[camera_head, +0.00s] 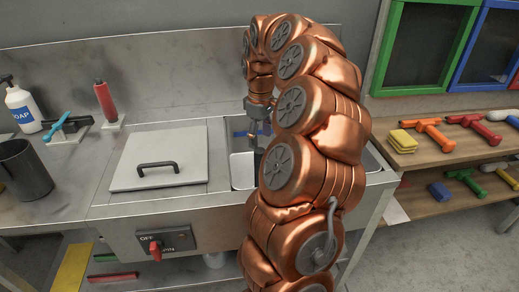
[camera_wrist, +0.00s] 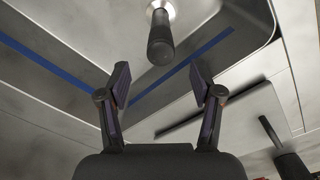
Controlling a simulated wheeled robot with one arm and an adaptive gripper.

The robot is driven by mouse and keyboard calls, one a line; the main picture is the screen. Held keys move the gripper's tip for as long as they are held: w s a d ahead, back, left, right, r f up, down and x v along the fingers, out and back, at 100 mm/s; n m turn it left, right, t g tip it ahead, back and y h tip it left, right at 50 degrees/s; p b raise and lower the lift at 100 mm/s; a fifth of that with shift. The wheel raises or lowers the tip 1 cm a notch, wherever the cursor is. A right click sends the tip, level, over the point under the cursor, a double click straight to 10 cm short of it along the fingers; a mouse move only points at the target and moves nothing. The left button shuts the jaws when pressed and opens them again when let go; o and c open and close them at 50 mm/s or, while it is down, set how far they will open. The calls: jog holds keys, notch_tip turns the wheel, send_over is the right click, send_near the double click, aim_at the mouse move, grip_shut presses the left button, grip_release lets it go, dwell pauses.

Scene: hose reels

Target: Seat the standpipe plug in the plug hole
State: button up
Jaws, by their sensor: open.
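A standing piece with a black cylindrical grip (camera_wrist: 160,40) and a pale round base (camera_wrist: 163,8) shows at the top middle of the wrist view; it looks like the standpipe plug. Whether its base sits in a hole or on the sink floor I cannot tell. A dark upright shape (camera_head: 258,158) below my gripper in the head view may be the same piece. My gripper (camera_wrist: 160,88) is open and empty, its fingers apart, with the black grip beyond the fingertips. In the head view my gripper (camera_head: 258,108) is over the sink (camera_head: 218,140). No plug hole is clearly visible.
A pale lid (camera_head: 135,150) with a black handle lies left of the sink. A soap bottle (camera_head: 23,108), a dark cup (camera_head: 24,170) and a red bottle (camera_head: 106,101) stand farther left. Shelves with coloured nozzles (camera_head: 436,135) are at the right. A blue stripe (camera_wrist: 180,72) crosses the sink.

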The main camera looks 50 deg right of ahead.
jog(key=shift+r, duration=1.35)
